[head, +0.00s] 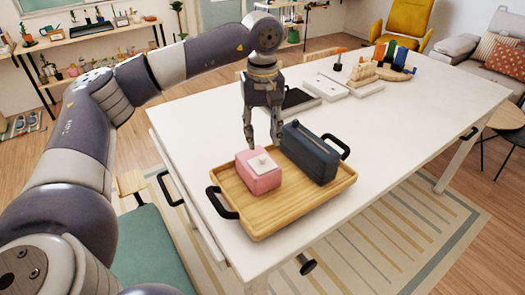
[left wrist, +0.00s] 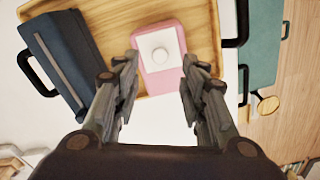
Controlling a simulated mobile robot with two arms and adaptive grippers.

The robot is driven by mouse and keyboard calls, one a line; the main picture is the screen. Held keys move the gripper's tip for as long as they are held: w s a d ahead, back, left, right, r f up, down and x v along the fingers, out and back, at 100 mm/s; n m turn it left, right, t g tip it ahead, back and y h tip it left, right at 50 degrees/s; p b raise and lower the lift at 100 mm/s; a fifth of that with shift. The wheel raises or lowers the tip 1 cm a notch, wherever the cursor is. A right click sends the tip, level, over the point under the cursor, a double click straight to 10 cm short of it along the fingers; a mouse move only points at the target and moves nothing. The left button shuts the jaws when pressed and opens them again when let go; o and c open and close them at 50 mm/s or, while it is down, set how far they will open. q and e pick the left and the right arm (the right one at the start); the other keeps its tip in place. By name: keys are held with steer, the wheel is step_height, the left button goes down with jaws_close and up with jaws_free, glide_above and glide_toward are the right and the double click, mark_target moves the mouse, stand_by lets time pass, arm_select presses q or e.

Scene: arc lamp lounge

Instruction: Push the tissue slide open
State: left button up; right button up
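A pink box (head: 258,178) with a white square plate and round knob (head: 262,162) on top sits on a wooden tray (head: 262,229). A dark blue long box (head: 310,153) with a lengthwise line along its top stands beside it on the tray. I cannot tell for certain which one has the tissue slide. My left gripper (head: 262,140) points down just behind the pink box, fingers apart and empty. In the left wrist view the pink box (left wrist: 160,103) and its white plate (left wrist: 160,32) show ahead of the open fingers (left wrist: 160,75). My right gripper is not in view.
The tray has black handles (head: 221,203) and stands on a white table (head: 400,125). Light and dark flat trays (head: 326,88) and wooden toys (head: 366,72) stand towards the back. The table's right part is clear. A green bench (head: 158,250) is at the lower left.

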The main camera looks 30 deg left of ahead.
mark_target(262, 157)
arm_select(q)
step_height(262, 157, down, 7)
steer(key=shift+r+p, duration=0.1)
steer(key=shift+p, duration=0.6)
